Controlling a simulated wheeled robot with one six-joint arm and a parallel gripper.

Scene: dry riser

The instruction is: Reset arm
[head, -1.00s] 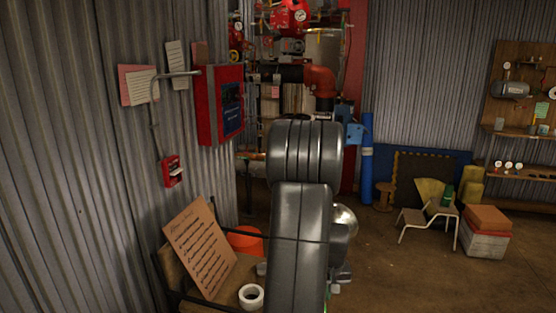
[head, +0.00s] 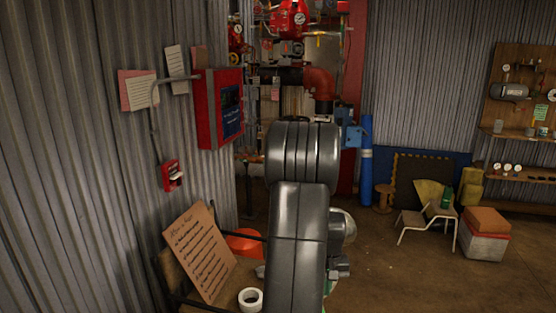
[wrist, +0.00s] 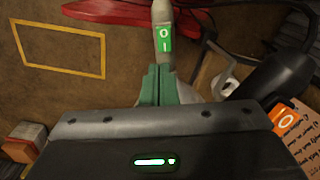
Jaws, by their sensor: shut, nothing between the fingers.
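My gripper (wrist: 157,86) shows in the wrist view as two green fingers lying side by side, shut, with nothing between them. It hangs over the brown floor, apart from any object. In the head view my dark grey arm stands upright in the middle. It hides most of the wrist, and the fingers cannot be made out there.
A bench at lower left bears a leaning handwritten board (head: 199,253) and a white tape roll (head: 250,299). A red cabinet (head: 218,107) hangs on the left wall. Red pipework (head: 320,82) stands behind my arm. Open floor lies to the right, before a chair (head: 430,217).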

